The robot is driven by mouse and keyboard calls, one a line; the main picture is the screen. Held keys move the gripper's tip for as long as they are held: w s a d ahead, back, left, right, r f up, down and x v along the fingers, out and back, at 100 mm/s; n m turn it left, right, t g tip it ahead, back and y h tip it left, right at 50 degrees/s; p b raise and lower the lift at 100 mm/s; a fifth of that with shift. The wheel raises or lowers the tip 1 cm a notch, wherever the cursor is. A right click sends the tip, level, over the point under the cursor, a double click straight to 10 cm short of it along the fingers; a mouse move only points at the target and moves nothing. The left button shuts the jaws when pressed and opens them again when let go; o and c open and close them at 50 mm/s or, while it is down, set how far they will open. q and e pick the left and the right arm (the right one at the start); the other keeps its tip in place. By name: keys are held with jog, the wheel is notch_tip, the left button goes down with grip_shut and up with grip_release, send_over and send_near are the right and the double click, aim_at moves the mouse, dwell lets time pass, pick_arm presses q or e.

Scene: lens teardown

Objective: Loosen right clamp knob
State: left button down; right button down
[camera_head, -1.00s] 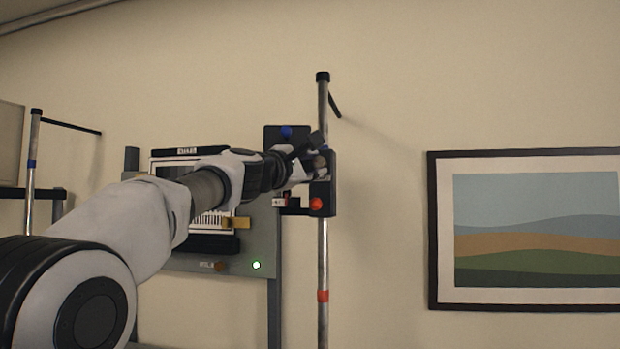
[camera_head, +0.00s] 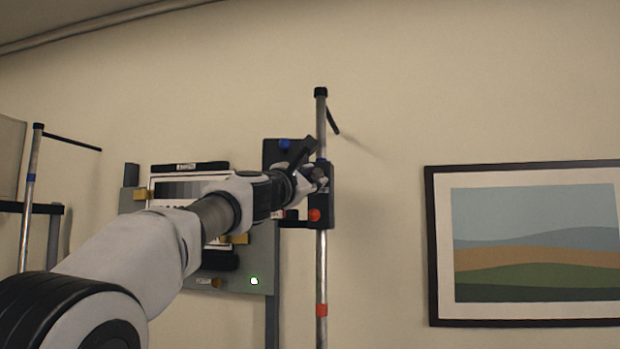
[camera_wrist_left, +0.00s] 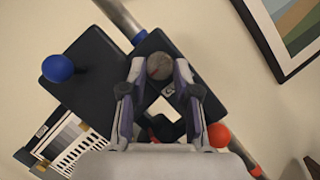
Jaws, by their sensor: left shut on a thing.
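The right clamp is a black block (camera_head: 327,198) on an upright metal pole (camera_head: 321,262). Its grey round knob (camera_wrist_left: 159,66) shows in the left wrist view between the tips of my left gripper (camera_wrist_left: 158,72). The fingers are closed against the knob from both sides. In the head view my left gripper (camera_head: 317,177) reaches in from the left to the clamp and partly covers it and the knob. A red knob (camera_head: 314,214) sits lower on the clamp; it also shows in the left wrist view (camera_wrist_left: 218,134). My right gripper is in neither view.
A grey panel (camera_head: 262,262) with a striped test chart (camera_head: 172,189) and a green light stands left of the pole. A blue knob (camera_wrist_left: 57,68) sits on a black plate (camera_wrist_left: 92,65). Another pole (camera_head: 28,200) is far left. A framed picture (camera_head: 535,243) hangs on the right wall.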

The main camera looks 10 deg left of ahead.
pick_arm(q)
jog(key=c, duration=0.8)
grip_release()
jog(key=shift+w+d, duration=0.1)
jog(key=shift+c, duration=0.2)
jog(key=shift+w+d+f, duration=0.15)
jog(key=shift+w, duration=0.05)
jog(key=shift+s, duration=0.35)
jog(key=v, duration=0.6)
jog(key=shift+s+f, duration=0.2)
jog(key=shift+s, duration=0.15)
jog(key=shift+a, duration=0.2)
